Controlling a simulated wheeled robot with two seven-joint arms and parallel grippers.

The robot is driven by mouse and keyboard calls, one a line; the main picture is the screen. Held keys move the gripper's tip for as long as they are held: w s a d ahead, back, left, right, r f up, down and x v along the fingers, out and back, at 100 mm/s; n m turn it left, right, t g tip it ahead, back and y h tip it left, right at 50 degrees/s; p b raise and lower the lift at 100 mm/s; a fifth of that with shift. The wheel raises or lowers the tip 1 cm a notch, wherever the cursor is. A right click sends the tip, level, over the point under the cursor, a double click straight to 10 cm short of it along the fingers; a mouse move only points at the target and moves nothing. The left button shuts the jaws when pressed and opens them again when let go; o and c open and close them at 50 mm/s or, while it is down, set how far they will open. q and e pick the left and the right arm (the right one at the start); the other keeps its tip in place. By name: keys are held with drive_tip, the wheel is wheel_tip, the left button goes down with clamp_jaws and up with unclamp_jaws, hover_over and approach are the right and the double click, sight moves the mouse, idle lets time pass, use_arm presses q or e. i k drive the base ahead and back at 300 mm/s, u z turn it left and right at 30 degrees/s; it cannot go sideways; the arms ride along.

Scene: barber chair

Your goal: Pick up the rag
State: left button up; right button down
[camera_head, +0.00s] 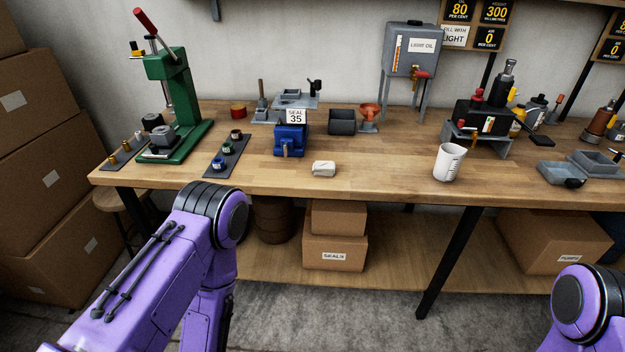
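A small folded off-white cloth, which looks like the rag (323,168), lies flat on the wooden workbench (290,184) near its front edge. It is right of and in front of the blue device with the "SEAL 35" card. My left arm, purple with a black joint, comes in from the lower left and bends down below the bench front. Its gripper is out of view. Only a purple and black part of my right arm shows at the lower right corner, and its gripper is also out of view. Neither arm touches the rag.
A blue "SEAL 35" device (290,140) stands behind the rag. A white measuring cup (448,162) stands to its right, with clear bench between. A green press (180,100) is at the left. The bench edge is close.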

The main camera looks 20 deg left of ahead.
sight(320, 167)
drive_tip(key=u, duration=1.05)
drive_tip(key=i, duration=0.65)
drive_tip(key=z, duration=0.55)
